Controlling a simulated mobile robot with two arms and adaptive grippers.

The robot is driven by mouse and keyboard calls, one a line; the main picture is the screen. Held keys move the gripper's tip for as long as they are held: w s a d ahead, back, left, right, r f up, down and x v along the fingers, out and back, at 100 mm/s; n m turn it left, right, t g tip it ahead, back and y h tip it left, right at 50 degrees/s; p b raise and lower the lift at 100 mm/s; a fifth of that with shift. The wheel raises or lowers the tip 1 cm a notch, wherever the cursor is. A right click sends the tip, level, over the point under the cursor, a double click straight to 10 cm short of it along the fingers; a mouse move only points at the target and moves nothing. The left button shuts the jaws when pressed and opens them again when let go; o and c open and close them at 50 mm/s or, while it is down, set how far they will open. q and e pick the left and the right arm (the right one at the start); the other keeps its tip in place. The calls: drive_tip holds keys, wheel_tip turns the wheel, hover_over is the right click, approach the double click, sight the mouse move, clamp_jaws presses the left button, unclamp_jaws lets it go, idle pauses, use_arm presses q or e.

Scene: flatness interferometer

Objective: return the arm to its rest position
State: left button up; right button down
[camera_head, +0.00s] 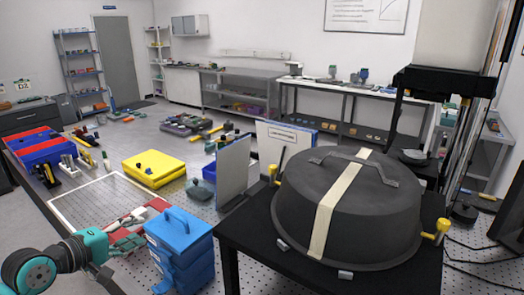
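My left arm (62,258), teal and black, comes in from the lower left. Its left gripper (120,243) is over the near left part of the perforated bench, just left of a stack of blue cases (180,243). It is small and blends with the red and white things behind it, so I cannot tell whether its fingers are open or shut, or whether they touch anything. My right arm and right gripper are not in view.
A black table (232,232) at the right carries a large dark round cover (346,205) with a cream strip and yellow-handled clamps. A yellow case (153,168) and a grey upright panel (233,170) stand on the bench.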

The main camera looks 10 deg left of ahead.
use_arm(q)
drive_tip(key=s+d+f+m+g+y, duration=0.1)
drive_tip(key=s+d+f+m+g, duration=0.3)
drive_tip(key=f, duration=0.5)
drive_tip(key=s+d+f+m+g, duration=0.1)
drive_tip(key=s+d+f+m, duration=0.4)
drive_tip(key=f, duration=0.4)
drive_tip(key=s+d+f+m+g+y, duration=0.1)
drive_tip(key=s+d+f+m+g, duration=0.25)
drive_tip(key=s+d, duration=0.35)
drive_tip(key=s+d+f+m+g+y, duration=0.15)
drive_tip(key=s+d+m, duration=0.25)
drive_tip(key=s, duration=0.4)
wheel_tip(320, 180, down, 32)
drive_tip(key=s+g+b, duration=0.1)
drive_tip(key=s+b, duration=0.1)
drive_tip(key=b, duration=0.2)
drive_tip(key=s+a+f+g+b, duration=0.1)
drive_tip(key=s+a+f+b, duration=0.1)
drive_tip(key=s+f, duration=1.3)
wheel_tip(320, 180, down, 2)
drive_tip(key=shift+s+a+f+g, duration=0.1)
drive_tip(key=shift+s+a+g, duration=0.25)
drive_tip(key=shift+a, duration=0.25)
